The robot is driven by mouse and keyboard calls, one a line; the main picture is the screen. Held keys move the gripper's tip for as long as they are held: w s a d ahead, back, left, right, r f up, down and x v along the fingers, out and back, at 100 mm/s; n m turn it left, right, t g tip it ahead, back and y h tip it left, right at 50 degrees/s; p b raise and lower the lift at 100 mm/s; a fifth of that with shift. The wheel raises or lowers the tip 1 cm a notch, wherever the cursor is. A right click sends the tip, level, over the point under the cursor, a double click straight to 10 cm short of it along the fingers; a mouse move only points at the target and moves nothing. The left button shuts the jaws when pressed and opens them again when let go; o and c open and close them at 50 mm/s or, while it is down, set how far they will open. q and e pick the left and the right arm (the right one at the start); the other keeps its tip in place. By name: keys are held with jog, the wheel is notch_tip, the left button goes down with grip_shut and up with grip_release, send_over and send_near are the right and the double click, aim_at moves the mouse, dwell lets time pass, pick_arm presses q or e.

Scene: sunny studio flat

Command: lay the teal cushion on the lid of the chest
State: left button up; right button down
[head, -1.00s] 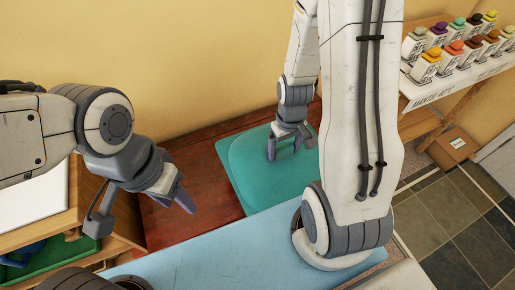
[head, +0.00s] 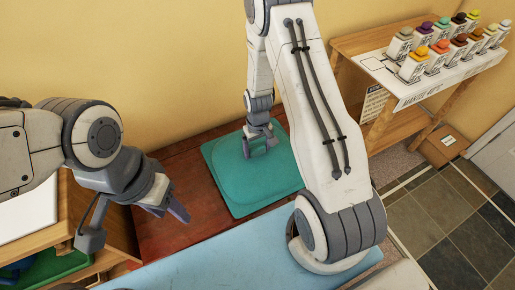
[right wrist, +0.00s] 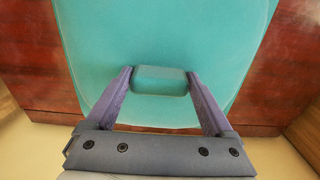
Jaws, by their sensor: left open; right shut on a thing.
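The teal cushion (head: 228,178) is over the red-brown wooden lid of the chest (head: 165,232), with bare lid showing on its left; I cannot tell whether it rests on the wood or hovers just above. My right gripper (head: 262,143) is at the cushion's far end. In the right wrist view its fingers (right wrist: 160,82) are shut on a small teal block on the cushion (right wrist: 165,35), with red wood on both sides. My left gripper (head: 178,208) is open and empty, left of the cushion above the chest. My right arm hides part of the right side.
A light blue surface (head: 215,255) lies in front of the chest. A wooden stand (head: 400,85) with several colour-capped bottles is at the right, with a cardboard box (head: 445,145) on the floor near it. A wooden unit with a green tray (head: 50,268) is at the left.

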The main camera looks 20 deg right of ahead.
jog(key=shift+f, duration=0.15)
grip_release()
